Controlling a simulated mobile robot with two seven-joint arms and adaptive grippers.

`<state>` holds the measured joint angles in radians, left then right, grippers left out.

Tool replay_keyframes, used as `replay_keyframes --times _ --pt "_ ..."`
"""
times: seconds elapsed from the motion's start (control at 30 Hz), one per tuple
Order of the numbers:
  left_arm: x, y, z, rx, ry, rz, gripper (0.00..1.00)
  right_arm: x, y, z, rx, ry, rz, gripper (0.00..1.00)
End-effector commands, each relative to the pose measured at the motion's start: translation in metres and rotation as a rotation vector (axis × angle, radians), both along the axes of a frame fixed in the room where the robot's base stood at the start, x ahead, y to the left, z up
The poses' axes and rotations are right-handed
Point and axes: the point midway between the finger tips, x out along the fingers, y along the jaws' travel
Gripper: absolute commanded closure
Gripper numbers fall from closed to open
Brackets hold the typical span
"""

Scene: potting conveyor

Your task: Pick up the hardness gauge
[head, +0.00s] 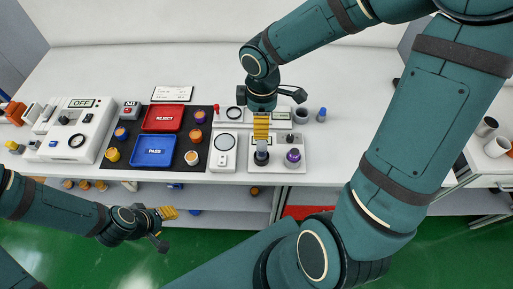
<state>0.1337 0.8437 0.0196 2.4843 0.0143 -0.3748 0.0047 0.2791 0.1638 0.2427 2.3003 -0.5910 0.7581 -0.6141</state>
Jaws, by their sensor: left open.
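What looks like the hardness gauge, a small upright grey-topped piece with a dark base (261,158), stands on a white plate (277,166) near the table's front edge. My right gripper (261,136) points down directly above it, yellow fingers seen edge-on, over its top. The fingers hide part of the gauge, and I cannot tell whether they touch or grip it. My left gripper (168,213) is open and empty, low at the left, in front of the table edge and away from the gauge.
A purple-topped piece (293,156) stands close to the gauge's right on the same plate. A white device with a round disc (224,142) is to the left. Beyond it lie a blue PASS tray (153,151) and red REJECT tray (164,118).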

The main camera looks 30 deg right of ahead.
Motion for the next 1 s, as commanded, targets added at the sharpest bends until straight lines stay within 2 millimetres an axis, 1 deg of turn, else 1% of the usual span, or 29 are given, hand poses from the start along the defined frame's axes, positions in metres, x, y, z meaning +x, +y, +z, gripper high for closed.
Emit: replay_keyframes --times 0.03,0.1,0.2,0.3,0.4,0.57,0.8,0.9,1.0 --pt "0.0 0.0 -0.005 0.001 0.001 0.0 0.53 -0.001 0.0 -0.013 0.002 0.005 0.001 0.32" --pt "0.0 0.0 -0.01 0.002 0.001 0.0 0.53 -0.001 0.0 -0.028 0.003 0.006 0.0 0.32" --pt "0.0 -0.001 -0.016 0.003 0.002 0.0 0.53 -0.001 0.001 -0.047 0.003 0.005 -0.001 0.32" --pt "-0.001 -0.001 -0.021 0.003 0.004 -0.002 0.53 -0.001 0.001 -0.062 0.004 0.003 -0.001 0.32" --pt "-0.002 -0.001 -0.023 0.002 0.005 -0.004 0.53 -0.001 0.001 -0.071 0.003 0.004 -0.002 0.32" --pt "-0.003 -0.001 -0.025 0.002 0.007 -0.005 0.53 -0.001 0.0 -0.079 0.004 0.002 -0.002 0.32" --pt "-0.006 -0.002 -0.037 0.0 0.015 -0.012 0.53 -0.004 -0.001 -0.114 0.005 0.004 -0.002 0.32" --pt "-0.007 -0.002 -0.04 -0.001 0.018 -0.014 0.53 -0.004 -0.001 -0.123 0.005 0.003 -0.002 0.32" --pt "-0.008 -0.002 -0.041 -0.001 0.02 -0.015 0.53 -0.004 -0.001 -0.127 0.005 0.002 -0.003 0.32"
